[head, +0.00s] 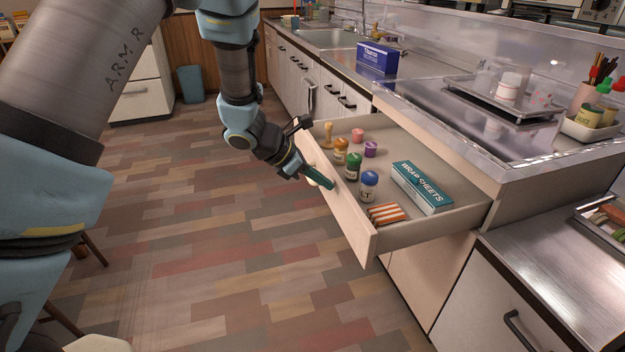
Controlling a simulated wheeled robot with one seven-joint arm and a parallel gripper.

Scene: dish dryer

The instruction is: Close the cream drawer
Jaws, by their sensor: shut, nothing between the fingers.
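The cream drawer (345,208) is pulled well out from the counter in the head view. Its front panel faces left, toward my arm. Inside the drawer stand several small spice jars, such as a blue-capped jar (369,185) and a green-capped jar (353,164). A teal wrap sheets box (422,187) and a striped packet (386,214) lie at the right.
A steel counter (440,110) with a tray (515,100) runs above the drawer. A lower cabinet with a black handle (515,328) stands at the front right. A blue box (377,58) sits by the sink (335,38). The floor (220,240) left of the drawer is open.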

